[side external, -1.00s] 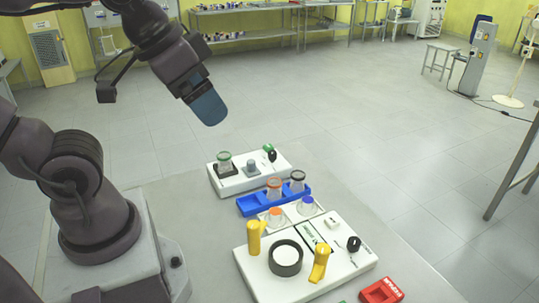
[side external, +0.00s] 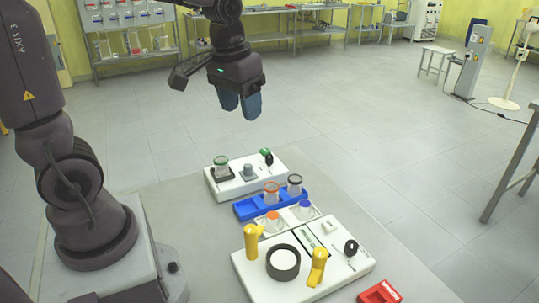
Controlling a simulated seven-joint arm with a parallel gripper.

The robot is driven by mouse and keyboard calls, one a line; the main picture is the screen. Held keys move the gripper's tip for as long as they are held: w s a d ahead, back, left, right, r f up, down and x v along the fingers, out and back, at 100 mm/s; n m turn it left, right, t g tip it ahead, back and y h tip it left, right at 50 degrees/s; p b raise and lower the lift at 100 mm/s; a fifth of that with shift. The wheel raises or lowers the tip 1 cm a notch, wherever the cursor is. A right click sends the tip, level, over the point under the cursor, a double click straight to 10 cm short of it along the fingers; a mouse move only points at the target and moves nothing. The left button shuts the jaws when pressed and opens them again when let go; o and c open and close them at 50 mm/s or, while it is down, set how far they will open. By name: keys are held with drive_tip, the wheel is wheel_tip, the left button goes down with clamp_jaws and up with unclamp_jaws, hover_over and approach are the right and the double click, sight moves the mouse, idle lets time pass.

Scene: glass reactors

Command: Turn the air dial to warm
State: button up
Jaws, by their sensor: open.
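My gripper (side external: 240,105) hangs high above the floor behind the bench, pointing down with its two blue fingers apart and nothing between them. It is well clear of the devices. A black dial (side external: 351,247) sits at the right of the white front device (side external: 245,276). A second black knob (side external: 268,157) sits at the right end of the white back device (side external: 226,190), beside a green part. Labels and dial settings are too small to read, so I cannot tell which one is the air dial.
The front device carries yellow handles (side external: 317,268) and a black ring (side external: 283,262). A blue rack (side external: 247,210) holds jars between the devices. A green-rimmed jar (side external: 221,168) stands on the back device. A red tray (side external: 380,292) lies at front right. Air above the bench is clear.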

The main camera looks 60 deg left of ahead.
drive_tip(key=w+a+f+n+g, duration=0.2)
drive_tip(key=w+a+f+n, duration=0.2)
drive_tip(key=w+a+f, duration=0.25)
drive_tip(key=n, duration=0.8)
approach(269, 156)
drive_tip(key=f, duration=0.9)
drive_tip(key=shift+a+f, duration=0.2)
drive_tip(key=shift+f, duration=0.05)
drive_tip(key=c, duration=0.9)
